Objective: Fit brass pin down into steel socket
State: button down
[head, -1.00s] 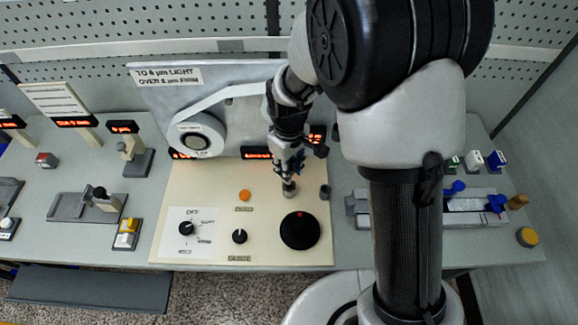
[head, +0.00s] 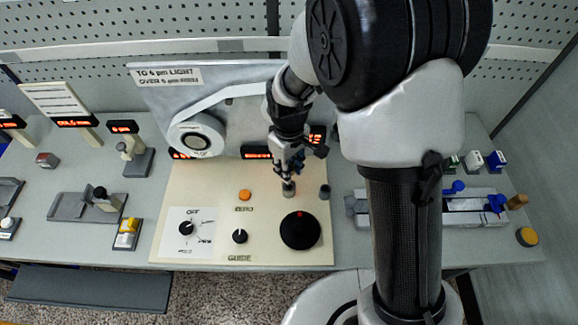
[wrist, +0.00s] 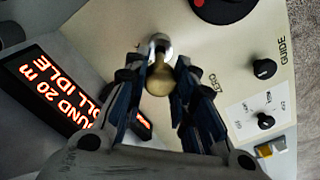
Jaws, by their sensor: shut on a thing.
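The brass pin (wrist: 158,82) shows in the wrist view as a rounded golden piece between my fingertips. My gripper (wrist: 160,88) is shut on it, with a blue-lined finger on each side. The steel socket (wrist: 161,45) is a bright metal ring just beyond the pin, which covers part of it. I cannot tell whether the pin's lower end is in the socket. In the head view my gripper (head: 289,176) points down directly over the socket (head: 289,189) on the cream panel. The pin is too small to make out there.
A dark grey cylinder (head: 324,191) stands just right of the socket. A large black knob (head: 300,230) is in front, and an orange button (head: 245,195) is to the left. A white reel (head: 197,135) and an upright grey plate (head: 150,95) stand behind.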

jog(key=shift+f, duration=0.2)
jog(key=shift+f+b, duration=0.3)
jog(key=shift+b, duration=0.1)
jog(key=shift+f+b, duration=1.6)
jog(key=shift+f, duration=0.7)
jog(key=c, duration=1.3)
grip_release()
notch_tip(320, 180, up, 11)
jog(key=shift+f, duration=0.2)
jog(key=shift+r, duration=0.75)
